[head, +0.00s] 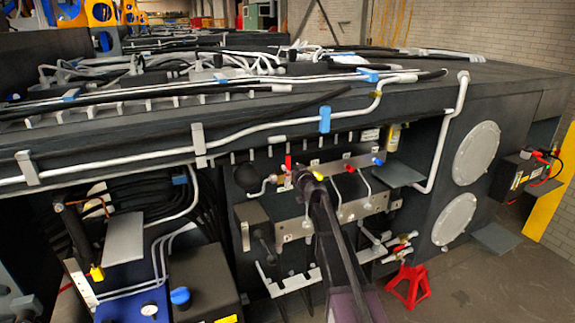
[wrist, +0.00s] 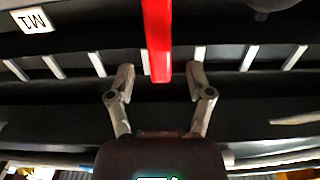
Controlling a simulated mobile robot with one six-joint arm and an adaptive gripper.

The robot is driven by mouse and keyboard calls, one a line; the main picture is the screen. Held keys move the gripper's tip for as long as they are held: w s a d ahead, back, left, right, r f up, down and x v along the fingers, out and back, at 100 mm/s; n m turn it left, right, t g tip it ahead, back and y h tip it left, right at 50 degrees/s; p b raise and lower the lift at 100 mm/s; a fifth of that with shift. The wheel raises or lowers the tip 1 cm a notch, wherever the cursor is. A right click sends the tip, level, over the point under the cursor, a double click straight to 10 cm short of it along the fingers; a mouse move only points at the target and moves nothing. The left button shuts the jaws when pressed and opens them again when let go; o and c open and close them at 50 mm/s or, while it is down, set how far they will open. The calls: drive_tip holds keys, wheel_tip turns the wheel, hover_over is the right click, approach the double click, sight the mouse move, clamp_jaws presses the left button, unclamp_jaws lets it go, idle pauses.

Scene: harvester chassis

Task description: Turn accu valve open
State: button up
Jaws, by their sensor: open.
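A red valve lever (wrist: 157,35) hangs into the wrist view from the top, its end between the two fingertips of my gripper (wrist: 161,80). The fingers are spread, with a gap on each side of the lever; I see no clear contact. In the head view my gripper (head: 304,174) is at the metal valve panel, beside a small red handle (head: 289,162). This looks like the same lever, but my arm hides part of it. No readable label confirms which valve is the accu valve.
A blue-handled valve (head: 378,161) is to the right on the panel (head: 361,160). Several pipes and hoses run above on the dark chassis (head: 420,100). A white tag (wrist: 32,19) is near the lever. A red stand (head: 411,286) is on the floor at right.

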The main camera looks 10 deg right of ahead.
sight(289, 164)
drive_tip(key=shift+x, duration=1.7)
clamp_jaws()
